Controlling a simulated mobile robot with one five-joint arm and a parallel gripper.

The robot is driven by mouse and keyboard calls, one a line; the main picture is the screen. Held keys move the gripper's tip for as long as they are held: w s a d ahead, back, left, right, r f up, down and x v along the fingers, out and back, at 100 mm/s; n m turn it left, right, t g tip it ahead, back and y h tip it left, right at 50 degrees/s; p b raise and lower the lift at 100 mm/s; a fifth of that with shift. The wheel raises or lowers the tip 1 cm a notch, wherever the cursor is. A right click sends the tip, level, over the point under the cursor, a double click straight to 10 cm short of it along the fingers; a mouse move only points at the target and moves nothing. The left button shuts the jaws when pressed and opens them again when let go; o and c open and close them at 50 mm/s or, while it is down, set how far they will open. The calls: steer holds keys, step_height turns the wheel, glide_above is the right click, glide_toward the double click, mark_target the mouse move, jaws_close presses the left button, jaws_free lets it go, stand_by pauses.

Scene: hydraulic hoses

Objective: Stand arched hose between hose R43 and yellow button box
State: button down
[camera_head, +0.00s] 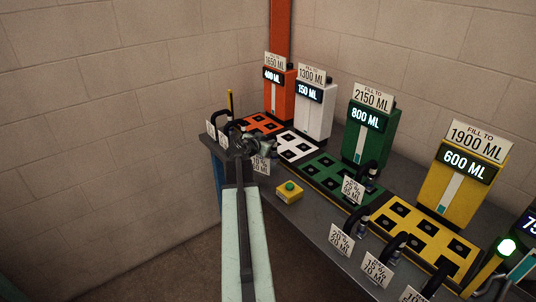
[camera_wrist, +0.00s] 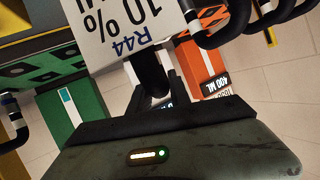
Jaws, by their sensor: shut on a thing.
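My gripper (camera_head: 244,142) is over the left end of the bench. It is shut on a black arched hose (camera_wrist: 150,72) with a white tag (camera_wrist: 124,24) reading R44 and 10 %. My gripper and arm hide most of this hose in the head view, where its tag (camera_head: 261,164) hangs just right of the gripper. The yellow button box (camera_head: 289,196), with a green button on top, sits on the bench's front edge, right of the gripper. Tagged black hoses (camera_head: 219,119) stand left of my gripper; their labels are too small to read, so I cannot tell which is R43.
Orange (camera_head: 278,93), white (camera_head: 315,112), green (camera_head: 369,135) and yellow (camera_head: 460,180) dispensers stand along the back behind coloured socket boards. Several more tagged hoses (camera_head: 358,222) stand front right. Bare grey bench (camera_head: 312,217) shows right of the button box.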

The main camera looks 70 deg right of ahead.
step_height(320, 180, down, 4)
steer(key=b, duration=0.3)
steer(key=shift+r, duration=0.1)
steer(key=c, duration=1.2)
jaws_free()
steer(key=shift+r, duration=0.1)
steer(key=shift+r, duration=0.1)
steer(key=p+v, duration=0.4)
steer(key=v, duration=0.8)
steer(key=shift+p, duration=0.3)
